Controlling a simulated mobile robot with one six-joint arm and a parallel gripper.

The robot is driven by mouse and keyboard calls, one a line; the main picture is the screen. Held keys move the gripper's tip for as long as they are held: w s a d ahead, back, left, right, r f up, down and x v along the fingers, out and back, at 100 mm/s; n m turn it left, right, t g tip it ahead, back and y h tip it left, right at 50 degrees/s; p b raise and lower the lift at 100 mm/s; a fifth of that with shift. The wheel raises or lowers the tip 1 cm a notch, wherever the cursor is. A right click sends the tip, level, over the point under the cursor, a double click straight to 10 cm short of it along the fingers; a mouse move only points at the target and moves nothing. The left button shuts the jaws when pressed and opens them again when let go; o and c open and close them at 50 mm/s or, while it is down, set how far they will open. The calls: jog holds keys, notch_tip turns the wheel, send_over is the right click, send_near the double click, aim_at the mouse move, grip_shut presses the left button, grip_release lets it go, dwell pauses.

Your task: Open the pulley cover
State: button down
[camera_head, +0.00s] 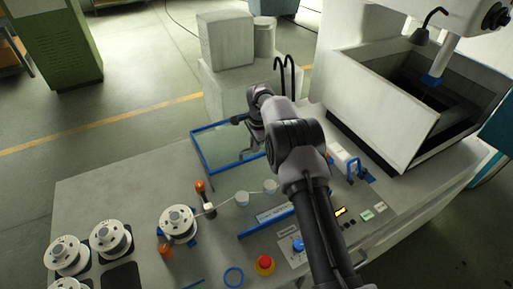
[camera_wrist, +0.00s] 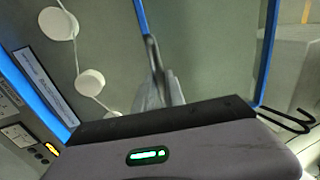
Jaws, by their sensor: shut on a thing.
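The pulley cover is a clear panel with a blue frame (camera_head: 198,153), standing out beyond the pulleys near the far edge of the machine top. In the wrist view its blue frame (camera_wrist: 268,50) shows on the right and another blue bar runs up from my fingertips. My gripper (camera_head: 238,121) is at the cover's far edge, shut on it; the fingers (camera_wrist: 154,50) meet at the blue bar. The exact grip point is small and partly hidden. White pulleys (camera_head: 242,198) with a wire lie uncovered in the head view, and they also show in the wrist view (camera_wrist: 90,82).
A blue rail (camera_head: 266,229) with a label lies in front of the pulleys. A wire spool (camera_head: 178,224), an orange-topped post (camera_head: 201,189) and a red button (camera_head: 265,265) stand nearby. The white machine tank (camera_head: 400,120) is at right. White boxes (camera_head: 225,40) stand behind.

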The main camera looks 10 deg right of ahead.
jog(key=shift+w+r, duration=0.1)
jog(key=c, duration=1.7)
grip_release()
jog(key=o, duration=0.3)
jog(key=shift+w+a, duration=0.1)
jog(key=shift+w, duration=0.05)
jog(key=s+d+r+p, duration=0.1)
jog(key=s+r, duration=0.2)
jog(key=r, duration=1.4)
jog(key=shift+s+p, duration=0.2)
jog(key=shift+p, duration=0.1)
